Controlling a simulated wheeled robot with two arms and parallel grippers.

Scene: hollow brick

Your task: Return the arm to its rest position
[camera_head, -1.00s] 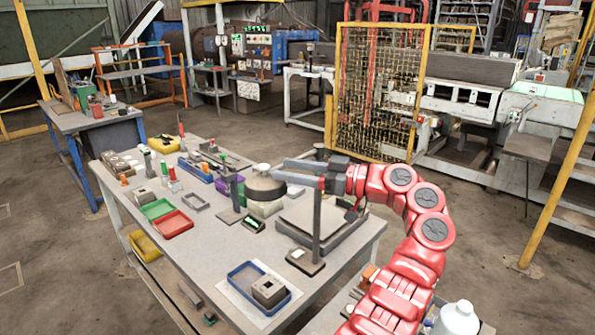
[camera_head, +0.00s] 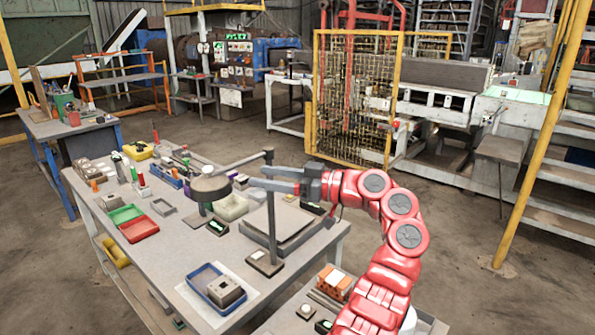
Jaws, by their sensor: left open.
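My left gripper (camera_head: 257,177) is at the end of my red arm, which reaches up from the bottom right of the head view. Its two long grey fingers point left, apart, with nothing seen between them. In the picture it overlaps the upright post (camera_head: 272,222) on the workbench (camera_head: 180,258); I cannot tell the gap in depth. A grey hollow brick (camera_head: 226,291) sits in a blue tray (camera_head: 203,275) at the near part of the bench, apart from the gripper. My right gripper is not in view.
A round dark lamp-like head (camera_head: 211,188) stands left of the fingers. Green (camera_head: 125,214) and red (camera_head: 139,229) trays lie farther left. Orange blocks (camera_head: 335,280) sit beside my arm.

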